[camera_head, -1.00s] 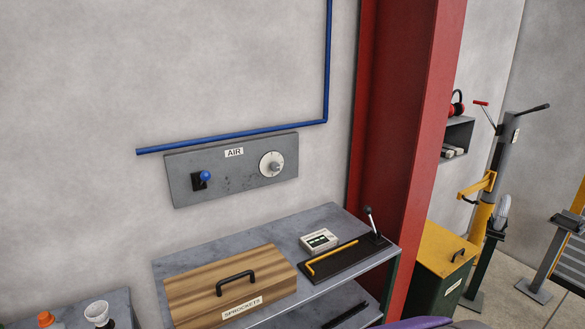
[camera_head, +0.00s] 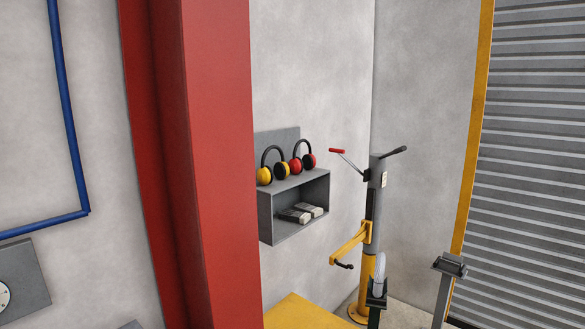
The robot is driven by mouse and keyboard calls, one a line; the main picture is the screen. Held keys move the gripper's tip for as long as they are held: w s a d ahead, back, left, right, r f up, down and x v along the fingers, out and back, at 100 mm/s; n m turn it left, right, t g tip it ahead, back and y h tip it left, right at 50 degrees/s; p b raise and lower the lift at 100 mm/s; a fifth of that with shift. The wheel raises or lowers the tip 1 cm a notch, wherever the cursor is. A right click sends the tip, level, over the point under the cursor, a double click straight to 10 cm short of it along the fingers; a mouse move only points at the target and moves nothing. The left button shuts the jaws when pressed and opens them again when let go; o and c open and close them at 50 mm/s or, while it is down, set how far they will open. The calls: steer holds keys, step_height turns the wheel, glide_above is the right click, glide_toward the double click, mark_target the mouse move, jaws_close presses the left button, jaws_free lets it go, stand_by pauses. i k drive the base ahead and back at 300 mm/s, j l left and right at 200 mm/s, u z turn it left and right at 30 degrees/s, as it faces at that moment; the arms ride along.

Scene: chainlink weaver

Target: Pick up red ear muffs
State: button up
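The red ear muffs (camera_head: 296,165) with a black headband stand on top of a grey wall shelf (camera_head: 293,188), at its right part. Yellow ear muffs (camera_head: 264,175) stand just left of them on the same shelf top. Both pairs are upright, headbands up. The red pair's left cup is close to the yellow pair's right cup; I cannot tell whether they touch. My gripper is not in view.
A red steel column (camera_head: 215,165) stands in front, left of the shelf. A yellow-topped bin (camera_head: 300,314) is below it. A grey and yellow post with handles (camera_head: 373,215) stands to the right. Small boxes (camera_head: 295,215) lie inside the shelf.

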mark_target(296, 166)
steer(key=i+l, duration=0.15)
steer(key=i+l+u, duration=0.15)
steer(key=u, duration=0.3)
steer(key=i+l+u, duration=0.1)
steer(key=l+u, duration=0.15)
steer(key=u, duration=0.25)
